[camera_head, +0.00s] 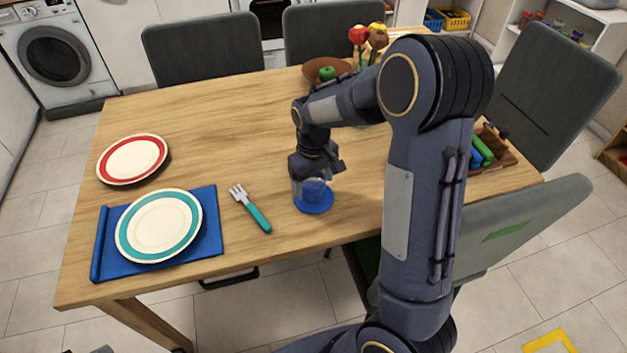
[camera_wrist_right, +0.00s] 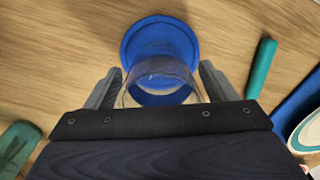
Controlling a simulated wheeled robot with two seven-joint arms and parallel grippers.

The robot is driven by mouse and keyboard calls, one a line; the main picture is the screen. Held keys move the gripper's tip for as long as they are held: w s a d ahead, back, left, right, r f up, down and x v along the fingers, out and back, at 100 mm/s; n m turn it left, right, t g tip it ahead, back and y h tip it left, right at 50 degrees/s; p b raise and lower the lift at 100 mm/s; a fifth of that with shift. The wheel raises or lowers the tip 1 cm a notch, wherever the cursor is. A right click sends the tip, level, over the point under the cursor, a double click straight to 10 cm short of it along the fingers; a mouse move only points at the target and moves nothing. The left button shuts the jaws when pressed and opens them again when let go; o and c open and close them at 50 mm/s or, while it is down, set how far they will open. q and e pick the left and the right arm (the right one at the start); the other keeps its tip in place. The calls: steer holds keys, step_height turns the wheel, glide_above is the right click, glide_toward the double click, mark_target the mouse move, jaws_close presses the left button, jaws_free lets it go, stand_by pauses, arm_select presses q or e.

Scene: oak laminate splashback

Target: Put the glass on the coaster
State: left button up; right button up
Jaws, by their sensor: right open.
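The blue round coaster (camera_head: 314,206) lies on the wooden table near its front edge; it also shows in the right wrist view (camera_wrist_right: 133,38). The clear glass (camera_head: 299,190) stands at the coaster, partly hidden by my gripper in the head view. In the right wrist view the glass (camera_wrist_right: 160,84) overlaps the coaster, and I cannot tell whether it rests fully on it. My right gripper (camera_head: 318,172) is open, with one finger on either side of the glass and gaps visible in the right wrist view (camera_wrist_right: 158,84). My left gripper is not in view.
A fork with a teal handle (camera_head: 252,212) lies left of the coaster. A teal-rimmed plate (camera_head: 159,226) sits on a blue mat (camera_head: 211,222), with a red-rimmed plate (camera_head: 132,159) behind. A bowl (camera_head: 315,73) and flowers (camera_head: 358,36) stand at the back. The table's middle is clear.

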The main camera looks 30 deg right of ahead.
step_height(320, 180, up, 12)
steer(key=p, duration=0.1)
steer(key=s+a+m+t+y, duration=0.1)
steer(key=s+a+t+y, duration=0.1)
steer(key=s, duration=0.9)
steer(key=s+a+m+t+y, duration=0.1)
steer(key=s+a, duration=0.4)
steer(key=s, duration=0.6)
steer(key=r+m+t, duration=0.1)
steer(key=t, duration=0.1)
steer(key=shift+a+m+t+y, duration=0.15)
steer(key=shift+m+t+y, duration=0.15)
steer(key=shift+y, duration=0.1)
step_height(320, 180, up, 4)
steer(key=p, duration=0.3)
steer(key=shift+f+p, duration=0.2)
steer(key=shift+p, duration=0.15)
